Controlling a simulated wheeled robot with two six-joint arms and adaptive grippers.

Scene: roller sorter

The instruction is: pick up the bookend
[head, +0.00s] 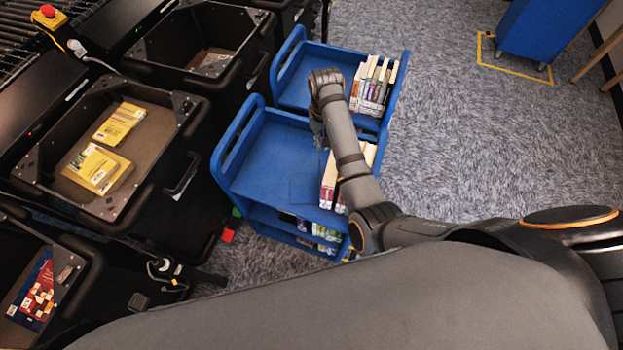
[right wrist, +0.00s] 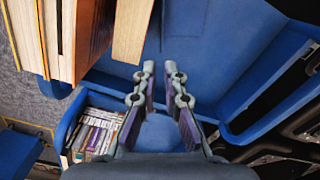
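A thin blue square outline, which looks like the base plate of the bookend (head: 304,189), lies on the blue cart's upper shelf beside the books. It is nearly the same blue as the shelf, and I cannot make out its upright part. My right gripper (head: 318,132) hangs over the cart near the divide between its two sections, beyond the plate and partly hidden by my wrist. In the right wrist view the right gripper (right wrist: 161,72) is open, with nothing between its fingers. My left gripper is not in view.
The blue cart (head: 258,152) holds books (head: 328,180) close to the plate, partly behind my forearm. More books (head: 374,85) stand in the far section. Black bins, one with yellow books (head: 100,168), line the left. Open carpet lies to the right.

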